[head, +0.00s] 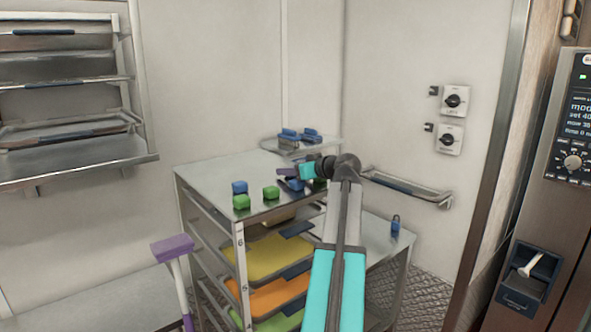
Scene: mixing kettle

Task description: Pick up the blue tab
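Several small blue and green blocks lie on the steel top of a rack cart (215,172). One blue block (239,187) sits at the left, behind a green block (241,202); another green block (271,192) is to its right. A second blue block (296,184) is right under my gripper (282,176), partly hidden by it. I cannot tell which blue piece is the tab. My gripper points left, low over the cart top. Its fingers are small and dark here, and I cannot tell whether they touch or hold the blue block.
A green block (320,185) lies partly behind my arm. Coloured trays (275,257) fill the rack below. A purple-headed tool (172,248) stands at left. A wall rail (405,187) is at right.

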